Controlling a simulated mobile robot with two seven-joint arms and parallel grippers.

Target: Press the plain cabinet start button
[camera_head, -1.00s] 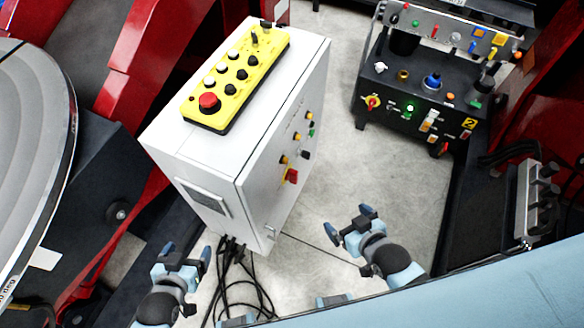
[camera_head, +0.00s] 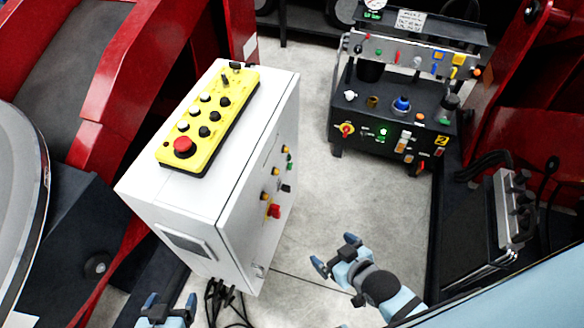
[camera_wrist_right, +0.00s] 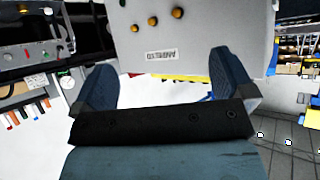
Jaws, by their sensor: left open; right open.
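The plain white cabinet (camera_head: 185,215) stands left of centre in the head view. Its right face carries small orange and black buttons, a green button (camera_head: 289,166) and a red switch (camera_head: 274,211); any lettering there is too small to read. My right gripper (camera_head: 335,253) is open and empty, apart from the cabinet, to the right of its lower edge. In the right wrist view a light panel with orange buttons (camera_wrist_right: 178,13) and a label (camera_wrist_right: 161,56) shows beyond the open fingers (camera_wrist_right: 165,88). My left gripper (camera_head: 171,303) is open and empty at the bottom edge, partly cut off.
A yellow control box (camera_head: 213,118) with a red mushroom button lies on the cabinet top. A black console (camera_head: 350,108) with a lit green button stands at the back right. Black cables (camera_head: 222,300) hang by the cabinet's foot. Grey floor between cabinet and console is free.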

